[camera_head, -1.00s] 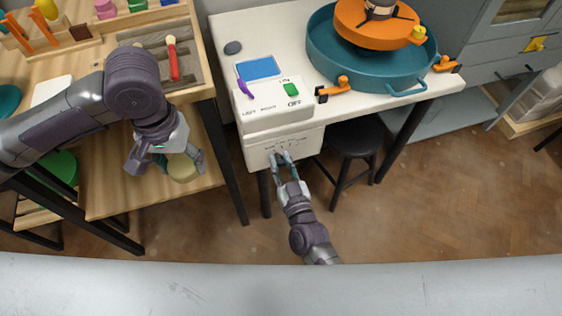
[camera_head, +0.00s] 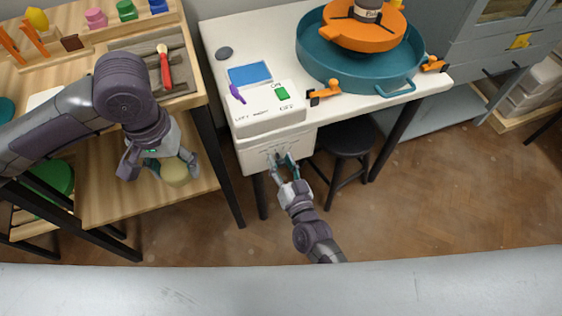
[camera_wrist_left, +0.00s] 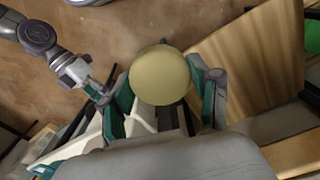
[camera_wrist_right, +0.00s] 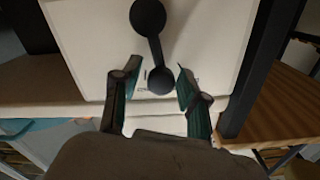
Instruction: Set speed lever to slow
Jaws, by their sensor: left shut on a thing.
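The speed lever (camera_wrist_right: 154,45) is a black arm with a round knob at each end, on the pale front panel (camera_wrist_right: 90,40) of the wheel's control box. My right gripper (camera_head: 283,161) is at this panel below the table top. In the right wrist view my right gripper (camera_wrist_right: 158,82) is open, with one finger on each side of the lever's nearer knob and gaps visible. The panel's markings are too small to read. My left gripper (camera_head: 160,163) is shut on a pale yellow round thing (camera_wrist_left: 160,75), held in front of the wooden workbench.
The white table (camera_head: 215,35) carries the control box (camera_head: 270,122) with a green switch (camera_head: 283,93), a purple piece (camera_head: 237,94) and a teal basin (camera_head: 315,60). A black stool (camera_head: 345,143) stands right of my right gripper. The wooden workbench (camera_head: 205,75) is on the left.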

